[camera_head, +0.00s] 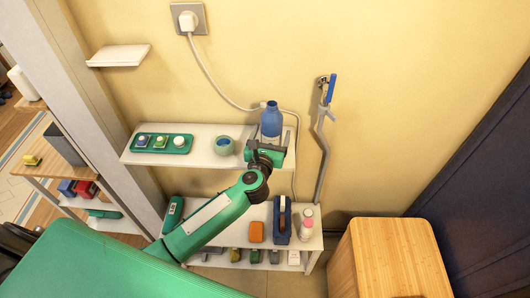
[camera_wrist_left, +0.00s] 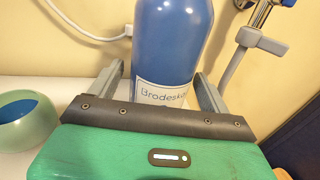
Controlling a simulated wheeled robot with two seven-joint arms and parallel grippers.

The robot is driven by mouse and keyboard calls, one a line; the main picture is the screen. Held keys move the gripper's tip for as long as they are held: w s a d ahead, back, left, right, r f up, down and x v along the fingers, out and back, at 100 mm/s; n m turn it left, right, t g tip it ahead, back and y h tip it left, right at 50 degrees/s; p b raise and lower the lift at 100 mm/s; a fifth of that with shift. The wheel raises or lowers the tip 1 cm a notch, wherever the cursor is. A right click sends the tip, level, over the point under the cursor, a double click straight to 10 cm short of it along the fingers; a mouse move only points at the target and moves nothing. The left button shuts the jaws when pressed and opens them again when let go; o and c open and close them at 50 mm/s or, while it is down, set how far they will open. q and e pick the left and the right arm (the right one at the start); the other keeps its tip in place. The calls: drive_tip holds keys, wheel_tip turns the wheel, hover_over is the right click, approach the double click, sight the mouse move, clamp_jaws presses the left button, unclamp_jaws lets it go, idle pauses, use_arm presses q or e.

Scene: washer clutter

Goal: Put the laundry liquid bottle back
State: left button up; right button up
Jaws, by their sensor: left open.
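A blue bottle (camera_head: 271,121) stands upright at the right end of the upper white shelf (camera_head: 207,160) in the head view. In the left wrist view the bottle (camera_wrist_left: 172,45) carries a white label with handwriting, "Brodeska...", cut off at its right side. My left gripper (camera_head: 268,146) is at the bottle's lower part. In the left wrist view its two fingers (camera_wrist_left: 160,85) stand open, one on each side of the bottle, with gaps visible. The bottle's base is hidden behind the gripper body. My right gripper is not in view.
A green bowl (camera_head: 224,146) stands left of the bottle, and a green tray (camera_head: 162,149) farther left. A cord (camera_head: 225,91) and a grey pipe with a blue-handled tap (camera_head: 325,115) run along the wall. A lower shelf holds several items; a wooden cabinet (camera_head: 388,258) stands right.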

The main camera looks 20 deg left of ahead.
use_arm(q)
drive_tip(key=s+b, duration=0.2)
drive_tip(key=s, duration=0.7)
drive_tip(key=shift+s+d+b, duration=0.35)
drive_tip(key=shift+s+d, duration=0.05)
drive_tip(key=shift+r, duration=0.1)
